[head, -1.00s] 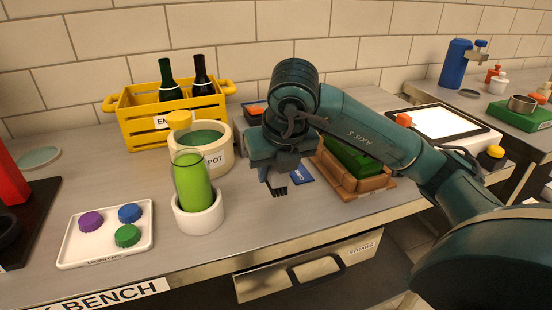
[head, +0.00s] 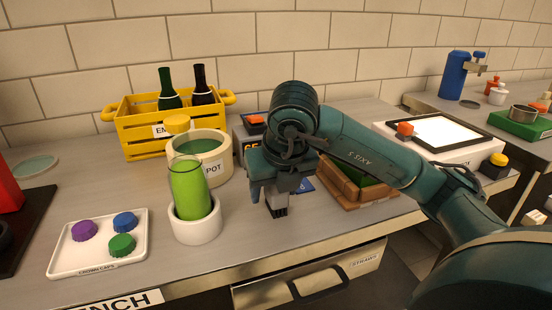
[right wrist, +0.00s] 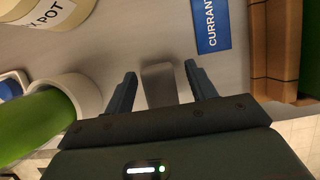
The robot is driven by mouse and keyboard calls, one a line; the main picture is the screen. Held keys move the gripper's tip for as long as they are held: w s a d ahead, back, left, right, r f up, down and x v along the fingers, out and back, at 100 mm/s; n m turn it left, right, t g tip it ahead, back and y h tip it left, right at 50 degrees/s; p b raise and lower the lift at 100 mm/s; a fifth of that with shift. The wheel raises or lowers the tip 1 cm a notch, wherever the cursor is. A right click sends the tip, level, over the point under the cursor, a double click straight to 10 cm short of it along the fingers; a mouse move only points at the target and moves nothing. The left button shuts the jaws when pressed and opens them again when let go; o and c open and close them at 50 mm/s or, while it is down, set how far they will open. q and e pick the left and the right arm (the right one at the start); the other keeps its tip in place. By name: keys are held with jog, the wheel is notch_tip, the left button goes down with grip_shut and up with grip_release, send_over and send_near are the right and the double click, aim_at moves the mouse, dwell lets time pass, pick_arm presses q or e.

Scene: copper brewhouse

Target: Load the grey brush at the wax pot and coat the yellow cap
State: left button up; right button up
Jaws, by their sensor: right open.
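The wax pot (head: 222,168), a cream tub labelled "POT" with green contents, stands on the bench at centre left. A bottle of green liquid (head: 188,188) stands in a white round holder (head: 196,231) in front of it. The yellow cap (head: 177,124) shows above the bottle and appears to top it; the clear neck is hard to see. My right gripper (head: 275,205) points down, right of the holder. It is open, with its fingers on either side of the grey brush (right wrist: 159,85), apart from it in the right wrist view. Most of the brush is hidden.
A white tray (head: 60,262) with purple, blue and green caps lies at front left. A yellow crate (head: 135,147) with dark bottles stands behind the pot. A blue "CURRANT" card (right wrist: 209,22) and a brown wooden tray (head: 352,198) are close to my right gripper.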

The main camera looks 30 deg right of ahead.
jog(key=shift+r, duration=0.2)
jog(key=shift+r, duration=0.25)
jog(key=shift+c, duration=0.6)
grip_shut()
jog(key=shift+p, duration=0.3)
notch_tip(320, 180, up, 8)
jog(key=p, duration=0.6)
